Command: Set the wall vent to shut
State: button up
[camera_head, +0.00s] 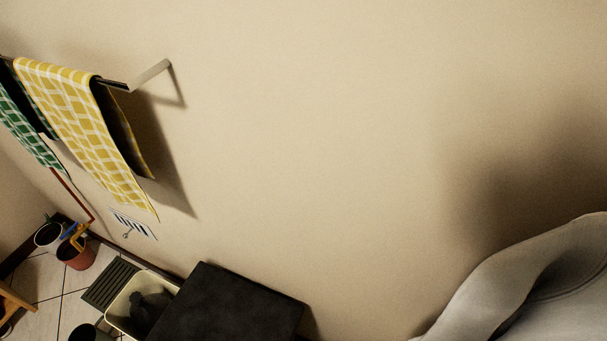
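The wall vent (133,224) is a small light grille low on the beige wall, left of the picture's middle. Dark stripes show between its light slats. A small round knob or lever end shows at its lower left edge. The vent is small in this view, so I cannot tell for sure how far it is open. The yellow checked towel hangs just above it. My gripper is not in view.
A yellow checked towel (85,130) and a green one (25,125) hang from a wall rail (150,75). Below are a red bucket (76,258), a cream bin (122,312), a dark ribbed mat (110,283) and a black box-like top (228,310).

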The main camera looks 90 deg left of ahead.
aim_at(125, 236)
jog(key=u, duration=4.9)
jog(key=k, duration=0.6)
jog(key=u, duration=0.85)
jog(key=i, duration=1.3)
jog(key=z, duration=0.5)
jog(key=i, duration=0.35)
jog(key=z, duration=0.15)
